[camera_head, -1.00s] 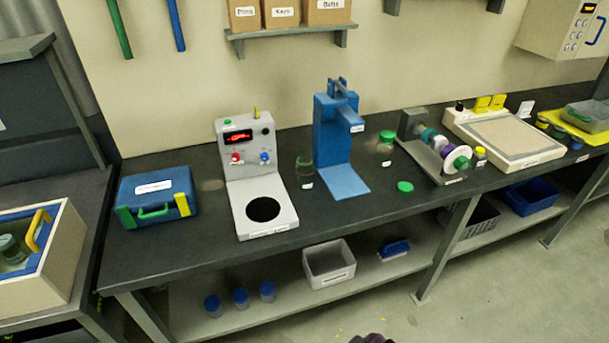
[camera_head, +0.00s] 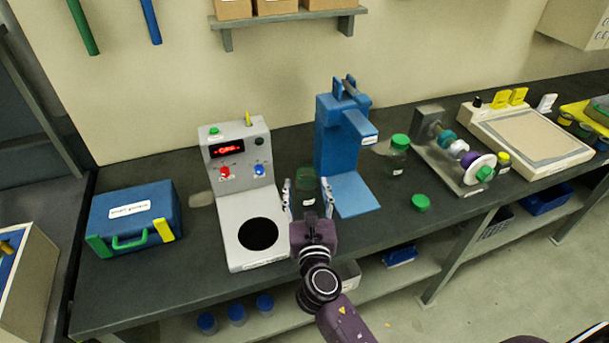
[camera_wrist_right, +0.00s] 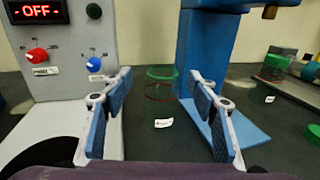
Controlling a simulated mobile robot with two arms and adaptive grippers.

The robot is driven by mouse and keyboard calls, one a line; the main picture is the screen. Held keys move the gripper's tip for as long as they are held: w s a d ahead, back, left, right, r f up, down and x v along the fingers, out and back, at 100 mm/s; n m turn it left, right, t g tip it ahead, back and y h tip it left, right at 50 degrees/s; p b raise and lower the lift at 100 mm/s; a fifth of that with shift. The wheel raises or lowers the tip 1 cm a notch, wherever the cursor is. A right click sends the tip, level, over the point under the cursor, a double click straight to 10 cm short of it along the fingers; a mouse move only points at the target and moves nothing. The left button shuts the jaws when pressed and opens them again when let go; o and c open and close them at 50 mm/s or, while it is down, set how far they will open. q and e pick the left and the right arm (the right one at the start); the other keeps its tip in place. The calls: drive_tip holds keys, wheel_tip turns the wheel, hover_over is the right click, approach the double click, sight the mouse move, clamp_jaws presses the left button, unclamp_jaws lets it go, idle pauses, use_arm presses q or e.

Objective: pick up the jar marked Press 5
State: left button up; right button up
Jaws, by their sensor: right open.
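A clear glass jar (camera_head: 306,175) with a greenish rim stands on the dark bench between the grey hotplate device and the blue press. It also shows in the right wrist view (camera_wrist_right: 160,88), with a small white label on the bench side facing me; its print is too small to read. My right gripper (camera_head: 308,190) is open, its two fingers on the left and right in front of the jar. In the wrist view the jar appears centred between the fingers (camera_wrist_right: 160,95), beyond them and untouched as far as I can tell. My left gripper is not in view.
The grey device (camera_head: 240,195) stands close on the left and the blue press (camera_head: 340,145) close on the right. A green-lidded jar (camera_head: 397,155) and a loose green lid (camera_head: 420,202) lie further right. A blue case (camera_head: 135,217) sits at left.

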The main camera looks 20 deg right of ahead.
sight(306, 176)
drive_tip(key=shift+w+r, duration=0.2)
drive_tip(key=shift+r, duration=0.05)
drive_tip(key=shift+w+d+r, duration=0.15)
drive_tip(key=shift+w+r, duration=0.1)
drive_tip(key=shift+w, duration=0.1)
drive_tip(key=shift+f+x, duration=0.25)
drive_tip(key=shift+x, duration=0.85)
drive_tip(key=x, duration=0.2)
drive_tip(key=shift+w+d+f+p, duration=0.15)
drive_tip(key=shift+w+d+p, duration=0.05)
drive_tip(key=shift+d+p, duration=0.1)
drive_tip(key=shift+w, duration=0.3)
drive_tip(key=c, duration=0.7)
drive_tip(key=shift+c, duration=1.4)
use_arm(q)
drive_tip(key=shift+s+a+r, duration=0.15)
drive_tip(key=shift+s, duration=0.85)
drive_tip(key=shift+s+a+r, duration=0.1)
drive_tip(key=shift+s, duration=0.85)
use_arm(e)
clamp_jaws()
